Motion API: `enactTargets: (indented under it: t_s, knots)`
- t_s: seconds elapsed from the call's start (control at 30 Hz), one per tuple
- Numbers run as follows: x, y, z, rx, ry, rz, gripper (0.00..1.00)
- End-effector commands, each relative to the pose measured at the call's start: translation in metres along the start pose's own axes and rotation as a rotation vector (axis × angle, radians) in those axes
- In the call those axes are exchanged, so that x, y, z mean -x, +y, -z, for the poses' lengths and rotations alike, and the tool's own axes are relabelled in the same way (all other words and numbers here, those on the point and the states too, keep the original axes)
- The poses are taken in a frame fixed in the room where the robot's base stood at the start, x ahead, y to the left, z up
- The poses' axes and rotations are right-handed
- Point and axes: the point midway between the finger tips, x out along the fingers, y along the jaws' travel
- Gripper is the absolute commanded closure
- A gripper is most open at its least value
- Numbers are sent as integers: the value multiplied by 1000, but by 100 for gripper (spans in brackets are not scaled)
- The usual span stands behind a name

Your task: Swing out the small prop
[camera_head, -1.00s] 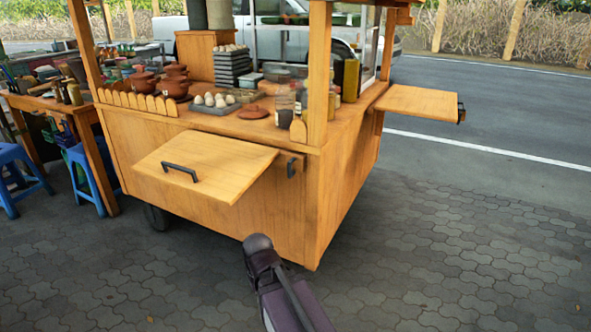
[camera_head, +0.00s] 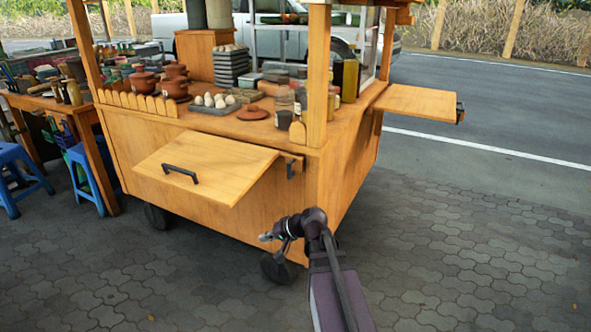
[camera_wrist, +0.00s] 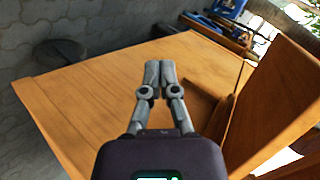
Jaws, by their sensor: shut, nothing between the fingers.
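A wooden flap (camera_head: 205,165) with a dark handle (camera_head: 181,173) stands tilted out from the cart's front panel (camera_head: 245,222). Just right of it, a small wooden piece with a dark fitting (camera_head: 291,168) sits high on the front; I cannot tell whether it is the prop. My gripper (camera_head: 265,237) is low before the panel's right part, below the flap and apart from it. In the wrist view my gripper (camera_wrist: 159,72) is shut and empty over the panel (camera_wrist: 90,85), with the flap (camera_wrist: 285,105) at right. A darker strip lies between them.
Wheels (camera_head: 278,268) (camera_head: 156,216) stand under the cart. Pots (camera_head: 174,82), jars and eggs stand on the counter above. A side shelf (camera_head: 420,102) juts out at right. Blue stools (camera_head: 20,175) are at left. Paving in front and at right is clear.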

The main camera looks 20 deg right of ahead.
Motion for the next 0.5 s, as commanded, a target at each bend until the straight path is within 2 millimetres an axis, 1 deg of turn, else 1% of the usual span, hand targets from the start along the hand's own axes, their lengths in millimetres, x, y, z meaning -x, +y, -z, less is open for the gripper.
enactTargets:
  t_s: [0.03, 0.17, 0.2, 0.3, 0.4, 0.5]
  knots:
    - [12, -2, 21, -42, 52, 55, 100]
    - [44, -5, 66, -148, 184, 201, 100]
    - [55, -5, 79, -180, 225, 245, 100]
    - [85, -2, 111, -257, 323, 347, 100]
    - [113, 2, 136, -322, 405, 432, 100]
    - [135, 7, 153, -371, 466, 495, 100]
